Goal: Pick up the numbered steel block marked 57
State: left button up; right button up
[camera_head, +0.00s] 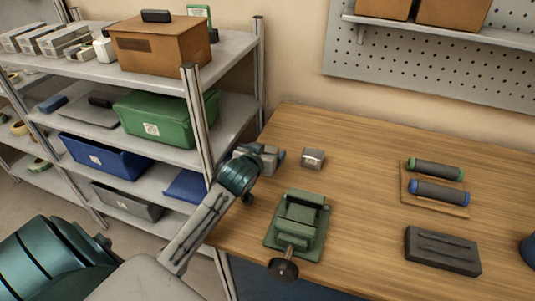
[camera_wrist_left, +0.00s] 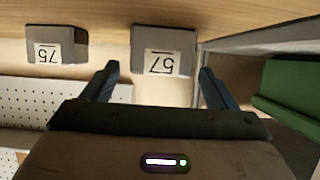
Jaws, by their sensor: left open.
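The steel block marked 57 (camera_wrist_left: 163,52) is in the left wrist view, which shows the bench upside down. My left gripper (camera_wrist_left: 157,69) is open, with one fingertip to each side of this block. I cannot tell whether the fingers touch it. In the head view my left gripper (camera_head: 268,157) is at the bench's left back edge and largely hides that block. A second steel block (camera_head: 313,158) stands a little to the right on the bench. In the left wrist view this second block (camera_wrist_left: 60,46) carries a label that looks like 75.
A green vise (camera_head: 298,222) stands on the bench in front of the blocks. Two dark rolls, one with green ends (camera_head: 436,169) and one with blue ends (camera_head: 439,193), and a dark block (camera_head: 442,250) lie to the right. A shelf rack with a green bin (camera_head: 160,122) stands left.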

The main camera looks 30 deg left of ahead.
pick_arm(q)
jog(key=c, duration=1.1)
jog(key=shift+r, duration=0.1)
jog(key=shift+c, duration=1)
